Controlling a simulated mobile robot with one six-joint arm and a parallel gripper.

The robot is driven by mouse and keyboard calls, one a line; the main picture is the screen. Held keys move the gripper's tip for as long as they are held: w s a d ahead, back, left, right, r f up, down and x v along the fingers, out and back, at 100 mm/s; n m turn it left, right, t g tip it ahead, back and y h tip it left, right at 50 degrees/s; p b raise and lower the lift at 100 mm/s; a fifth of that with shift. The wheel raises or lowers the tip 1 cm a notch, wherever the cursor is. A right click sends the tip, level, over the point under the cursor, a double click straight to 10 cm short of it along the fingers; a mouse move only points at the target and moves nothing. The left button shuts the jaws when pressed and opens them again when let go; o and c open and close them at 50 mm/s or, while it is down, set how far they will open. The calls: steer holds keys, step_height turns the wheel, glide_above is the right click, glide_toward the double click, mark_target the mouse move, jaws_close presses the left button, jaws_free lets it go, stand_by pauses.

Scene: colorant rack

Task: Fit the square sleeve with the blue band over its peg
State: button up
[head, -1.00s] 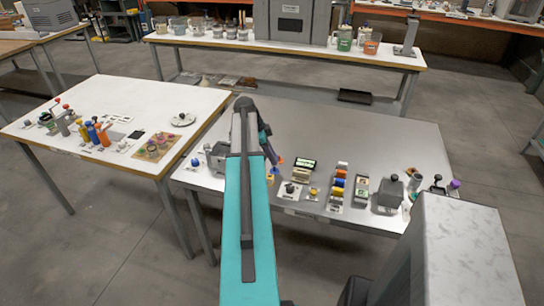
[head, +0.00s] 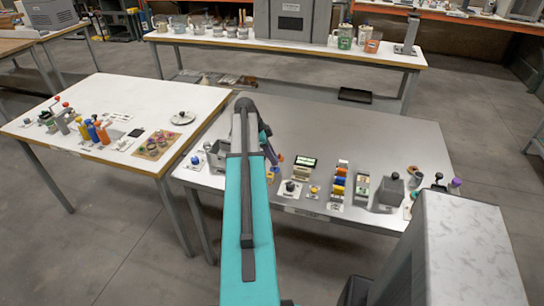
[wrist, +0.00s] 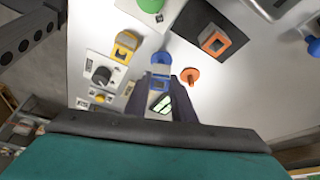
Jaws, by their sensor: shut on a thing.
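In the wrist view my gripper (wrist: 164,97) is shut on a small sleeve with a blue band (wrist: 159,84), held between its dark fingers. A blue part (wrist: 161,58) shows just beyond the fingertips; I cannot tell whether it belongs to the sleeve or to a peg below. No peg inside the sleeve can be made out. In the head view my teal arm hides most of the gripper (head: 272,157), which is low over the grey table, and the sleeve cannot be made out there.
An orange round-topped piece (wrist: 190,75) stands close right of the fingers. A yellow square piece (wrist: 126,42) and a black knob (wrist: 102,75) are to the left. A plate with an orange square (wrist: 215,41) lies upper right. The grey table's (head: 350,135) back is clear.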

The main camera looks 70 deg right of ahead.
steer(key=shift+f+b, duration=0.8)
steer(key=shift+f, duration=0.5)
stand_by(0.4)
steer(key=o, duration=1.1)
steer(key=shift+w+r, duration=0.1)
steer(key=shift+r, duration=0.1)
steer(key=b+v, duration=0.3)
steer(key=v, duration=1)
steer(key=shift+r, duration=0.25)
